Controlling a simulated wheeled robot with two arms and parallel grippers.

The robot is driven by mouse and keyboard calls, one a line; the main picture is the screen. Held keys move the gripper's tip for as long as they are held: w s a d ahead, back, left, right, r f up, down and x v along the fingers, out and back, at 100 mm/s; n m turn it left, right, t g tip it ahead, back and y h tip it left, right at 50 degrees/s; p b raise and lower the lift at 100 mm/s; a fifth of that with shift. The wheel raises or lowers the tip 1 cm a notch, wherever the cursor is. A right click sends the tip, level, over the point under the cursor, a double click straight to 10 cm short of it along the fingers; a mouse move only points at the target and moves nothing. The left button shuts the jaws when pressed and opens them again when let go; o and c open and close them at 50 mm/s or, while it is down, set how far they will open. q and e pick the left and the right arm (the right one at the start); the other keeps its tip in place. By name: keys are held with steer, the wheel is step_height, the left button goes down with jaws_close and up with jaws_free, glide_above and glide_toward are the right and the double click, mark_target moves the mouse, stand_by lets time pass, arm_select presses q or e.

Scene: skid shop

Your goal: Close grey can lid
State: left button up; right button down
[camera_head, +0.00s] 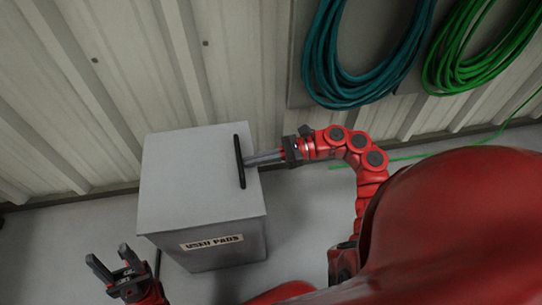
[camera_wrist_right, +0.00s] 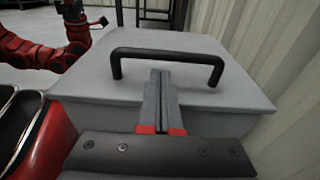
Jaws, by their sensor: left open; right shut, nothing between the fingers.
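The grey can (camera_head: 225,254) is a box with a "USED PADS" label (camera_head: 212,242) on its front. Its flat grey lid (camera_head: 185,180) lies level on top with no gap that I can see. A black bar handle (camera_head: 239,162) stands at the lid's right side; it also shows in the right wrist view (camera_wrist_right: 168,55). My right gripper (camera_head: 250,160) is shut and empty, with its fingertips (camera_wrist_right: 160,75) at the handle, over the lid. I cannot tell whether they touch it. My left gripper (camera_head: 108,262) is open and empty, left of the can's front.
A corrugated wall (camera_head: 100,100) stands behind the can. A teal hose coil (camera_head: 320,60) and a green hose coil (camera_head: 450,70) hang at the upper right. A green hose (camera_head: 405,157) trails on the floor. Floor left of the can (camera_head: 60,240) is clear.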

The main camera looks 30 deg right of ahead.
steer(key=shift+x, duration=0.95)
steer(key=shift+r, duration=0.1)
